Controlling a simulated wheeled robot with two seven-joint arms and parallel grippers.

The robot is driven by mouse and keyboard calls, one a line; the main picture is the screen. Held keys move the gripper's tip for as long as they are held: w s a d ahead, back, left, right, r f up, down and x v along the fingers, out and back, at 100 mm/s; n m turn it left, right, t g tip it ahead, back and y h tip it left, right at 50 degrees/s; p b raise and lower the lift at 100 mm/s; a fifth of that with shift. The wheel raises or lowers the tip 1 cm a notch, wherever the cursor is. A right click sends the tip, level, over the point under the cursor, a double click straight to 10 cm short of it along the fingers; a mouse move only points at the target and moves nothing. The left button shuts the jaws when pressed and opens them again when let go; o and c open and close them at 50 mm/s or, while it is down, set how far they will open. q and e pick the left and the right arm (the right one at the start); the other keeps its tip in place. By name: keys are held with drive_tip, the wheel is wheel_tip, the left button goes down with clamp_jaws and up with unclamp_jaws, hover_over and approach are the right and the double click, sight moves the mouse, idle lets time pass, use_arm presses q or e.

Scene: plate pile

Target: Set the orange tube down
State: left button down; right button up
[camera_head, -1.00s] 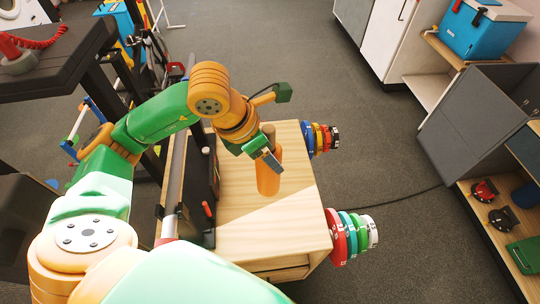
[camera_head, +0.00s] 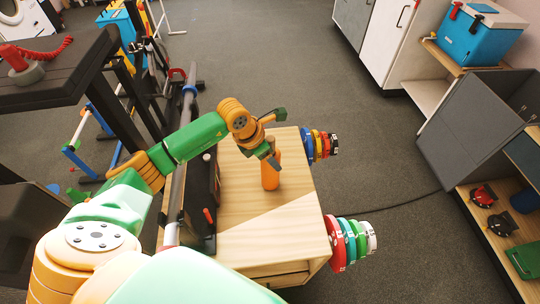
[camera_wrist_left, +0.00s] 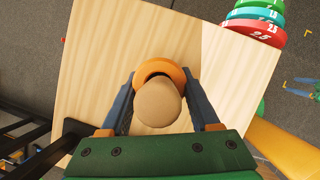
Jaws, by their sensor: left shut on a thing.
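The orange tube (camera_head: 270,174) is upright at the wooden box top (camera_head: 240,225), toward its far part. Its tan cap (camera_wrist_left: 158,102) and orange rim (camera_wrist_left: 160,67) show from above in the left wrist view. My left gripper (camera_head: 272,158) is shut on the tube, with one finger on each side of it in the wrist view (camera_wrist_left: 160,92). The tube's lower end appears at or close to the wood; I cannot tell whether it touches. My right gripper is not in view.
Coloured weight plates hang on the box's right side, a far set (camera_head: 322,145) and a near set (camera_head: 350,240). A dark rack with a metal bar (camera_head: 180,150) runs along the box's left edge. The box top around the tube is clear.

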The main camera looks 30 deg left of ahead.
use_arm(q)
drive_tip(key=shift+f, duration=0.2)
drive_tip(key=shift+c, duration=0.6)
unclamp_jaws()
drive_tip(key=shift+r, duration=0.1)
drive_tip(key=shift+r, duration=0.15)
